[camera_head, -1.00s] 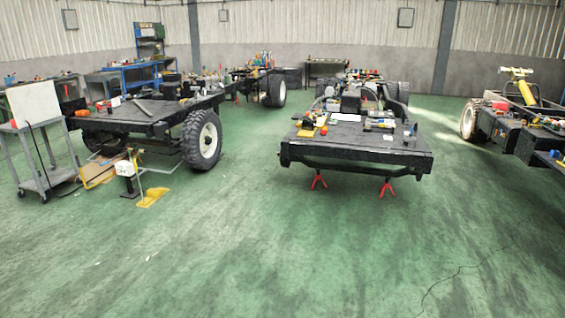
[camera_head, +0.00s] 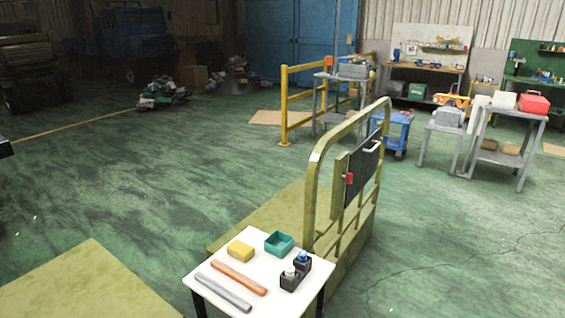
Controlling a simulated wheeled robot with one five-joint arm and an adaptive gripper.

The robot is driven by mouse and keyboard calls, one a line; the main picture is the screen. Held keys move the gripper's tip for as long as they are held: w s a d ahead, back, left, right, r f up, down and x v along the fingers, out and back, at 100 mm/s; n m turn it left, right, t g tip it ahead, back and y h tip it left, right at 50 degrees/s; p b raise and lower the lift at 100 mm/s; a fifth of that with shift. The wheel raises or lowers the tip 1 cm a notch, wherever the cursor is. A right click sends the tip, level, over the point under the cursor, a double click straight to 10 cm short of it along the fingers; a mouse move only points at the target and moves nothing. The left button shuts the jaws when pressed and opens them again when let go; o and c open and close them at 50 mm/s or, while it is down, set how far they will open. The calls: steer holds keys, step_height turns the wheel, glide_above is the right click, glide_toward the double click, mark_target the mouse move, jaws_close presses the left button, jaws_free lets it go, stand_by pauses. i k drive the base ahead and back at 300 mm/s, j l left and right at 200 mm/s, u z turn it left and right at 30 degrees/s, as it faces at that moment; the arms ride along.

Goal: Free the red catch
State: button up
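A small red catch (camera_head: 349,179) shows on the edge of a dark panel (camera_head: 364,172) mounted in an olive-yellow metal frame (camera_head: 314,190). The panel also bears a pale handle (camera_head: 371,146) near its top. The catch is small in the view, and I cannot tell how it is fastened. My gripper is not in view.
A white table (camera_head: 220,267) in front of the frame holds a yellow block (camera_head: 240,250), a green tray (camera_head: 279,241), two bars and black holders (camera_head: 291,278). Yellow railings (camera_head: 284,105), a blue cart (camera_head: 392,131) and grey tables (camera_head: 440,128) stand behind. Green floor at left is open.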

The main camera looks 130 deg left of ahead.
mark_target(348, 177)
steer(key=u, duration=3.65)
steer(key=i+l+u, duration=0.15)
steer(key=i+l, duration=0.35)
steer(key=i+l+u, duration=0.15)
steer(key=i+l, duration=0.3)
steer(key=i+l+u, duration=0.15)
steer(key=i+l, duration=0.25)
steer(key=l, duration=0.35)
